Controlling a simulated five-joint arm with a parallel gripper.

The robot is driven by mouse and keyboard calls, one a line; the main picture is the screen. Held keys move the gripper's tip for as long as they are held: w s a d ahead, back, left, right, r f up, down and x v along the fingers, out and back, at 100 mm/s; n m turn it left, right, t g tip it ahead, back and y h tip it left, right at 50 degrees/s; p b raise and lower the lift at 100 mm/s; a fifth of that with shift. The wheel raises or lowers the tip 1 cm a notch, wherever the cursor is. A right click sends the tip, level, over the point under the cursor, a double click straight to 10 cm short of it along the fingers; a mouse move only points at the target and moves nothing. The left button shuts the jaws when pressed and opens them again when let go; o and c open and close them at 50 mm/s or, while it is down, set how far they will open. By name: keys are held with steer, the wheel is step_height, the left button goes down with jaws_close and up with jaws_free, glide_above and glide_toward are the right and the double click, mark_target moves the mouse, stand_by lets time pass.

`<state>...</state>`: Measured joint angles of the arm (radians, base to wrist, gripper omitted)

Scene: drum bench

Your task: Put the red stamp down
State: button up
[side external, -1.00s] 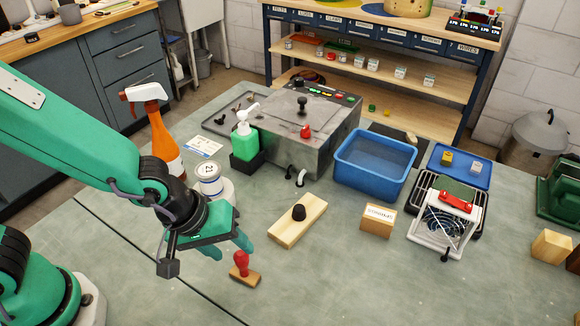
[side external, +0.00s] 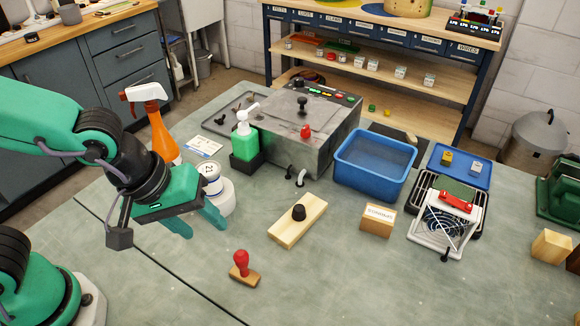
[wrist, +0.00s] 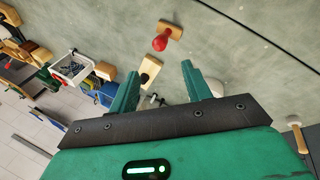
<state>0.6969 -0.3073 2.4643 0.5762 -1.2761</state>
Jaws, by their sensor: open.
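The red stamp (side external: 241,262) stands upright on the bench at the front, its red handle above a flat brown wooden base. It also shows in the wrist view (wrist: 162,41), beyond my fingertips. My gripper (side external: 196,224) is open and empty, up and to the left of the stamp and clear of it. In the wrist view its two green fingers (wrist: 157,77) are spread apart with nothing held between them.
A white labelled jar (side external: 222,190) stands close behind my gripper, with an orange spray bottle (side external: 162,138) behind it. A wooden block with a dark knob (side external: 297,222) lies right of the stamp. A blue tub (side external: 372,175) stands farther back.

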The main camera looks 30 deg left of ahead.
steer(key=shift+r, duration=0.2)
steer(key=shift+a, duration=0.1)
stand_by(0.4)
steer(key=a+r+m+t+y, duration=0.1)
steer(key=a+r+m, duration=0.2)
steer(key=a, duration=0.6)
steer(key=a+r+m+t+y, duration=0.1)
steer(key=a+r+m+y, duration=0.1)
steer(key=a, duration=0.8)
step_height(320, 180, up, 2)
steer(key=shift+s+a+m, duration=0.15)
steer(key=shift+s+m, duration=0.3)
steer(key=shift+m, duration=0.35)
